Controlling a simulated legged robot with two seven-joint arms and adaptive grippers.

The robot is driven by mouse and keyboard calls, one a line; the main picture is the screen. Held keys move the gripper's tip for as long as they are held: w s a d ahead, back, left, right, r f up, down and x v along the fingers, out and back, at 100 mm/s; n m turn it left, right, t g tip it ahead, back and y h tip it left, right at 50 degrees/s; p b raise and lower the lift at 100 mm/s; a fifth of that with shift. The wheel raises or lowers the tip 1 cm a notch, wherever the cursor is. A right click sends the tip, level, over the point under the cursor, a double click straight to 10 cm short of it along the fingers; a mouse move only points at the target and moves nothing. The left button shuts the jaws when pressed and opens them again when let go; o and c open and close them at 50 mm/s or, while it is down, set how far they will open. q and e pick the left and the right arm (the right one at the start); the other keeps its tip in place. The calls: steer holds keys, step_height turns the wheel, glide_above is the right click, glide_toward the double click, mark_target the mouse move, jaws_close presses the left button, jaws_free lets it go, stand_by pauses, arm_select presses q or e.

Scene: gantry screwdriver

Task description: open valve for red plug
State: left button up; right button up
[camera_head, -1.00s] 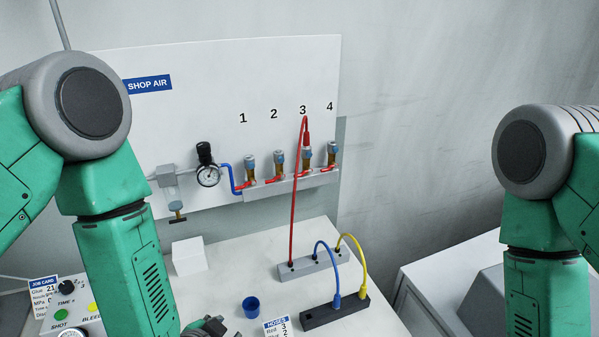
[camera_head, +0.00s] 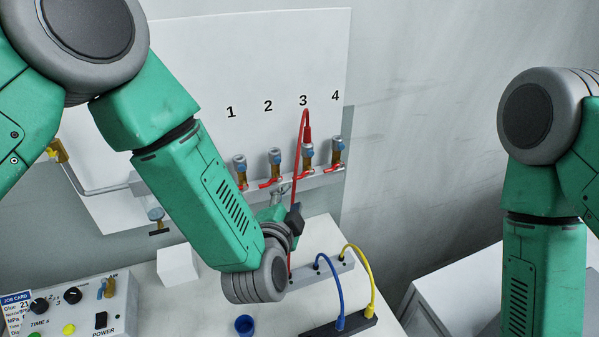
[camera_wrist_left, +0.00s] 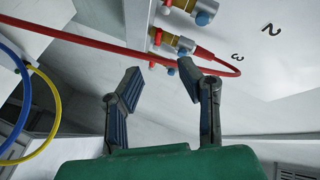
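The red plug (camera_head: 308,134) sits upright in the coupler under number 3 on the board, with its red hose looping down to the bench. The red valve lever (camera_head: 307,172) of that outlet is at the coupler's base. My left gripper (camera_head: 287,208) is just below the valve row, partly hidden by its own wrist. In the left wrist view it is open and empty (camera_wrist_left: 159,78), with the number 3 coupler (camera_wrist_left: 168,40) and red hose (camera_wrist_left: 110,48) just beyond the fingertips. Contact with the lever cannot be told. My right arm shows at the right; its gripper is out of view.
Other outlets (camera_head: 276,162) with red levers stand close on both sides. A grey block (camera_head: 325,265) and a black block on the bench are joined by blue and yellow hoses. A blue cup (camera_head: 244,325), white box (camera_head: 178,265) and control box (camera_head: 115,310) stand nearby.

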mark_target(301, 178)
arm_select(q)
steer(key=x, duration=1)
steer(key=shift+w+f+p, duration=0.2)
steer(key=shift+w+p, duration=0.05)
steer(key=shift+p, duration=0.1)
steer(key=shift+w+f, duration=0.2)
steer(key=shift+w, duration=0.45)
steer(key=shift+d, duration=0.2)
jaws_close()
